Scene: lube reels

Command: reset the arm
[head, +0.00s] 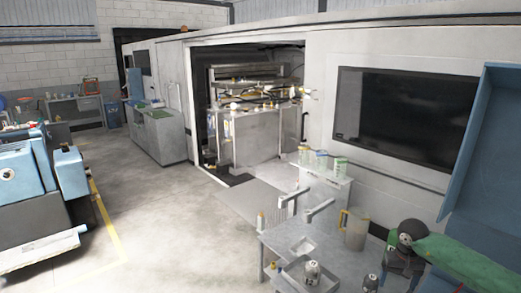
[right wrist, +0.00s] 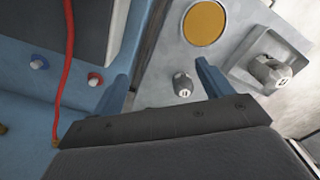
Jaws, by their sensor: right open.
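My right arm (head: 455,255) reaches in from the right edge of the head view, with a green link and a dark round wrist. My right gripper (head: 398,270) hangs over the right end of the grey bench. In the right wrist view, its two blue fingers (right wrist: 163,88) stand wide apart with nothing gripped. A small grey metal fitting (right wrist: 182,85) shows below, near the right-hand finger and apart from it as far as I can tell. My left gripper is in neither view.
The grey bench (head: 278,241) carries a jug (head: 355,230), a shallow tray (head: 303,247) and metal fittings (head: 312,273). Bottles (head: 321,161) stand on a stand behind. A machine (head: 245,135) sits in the wall opening.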

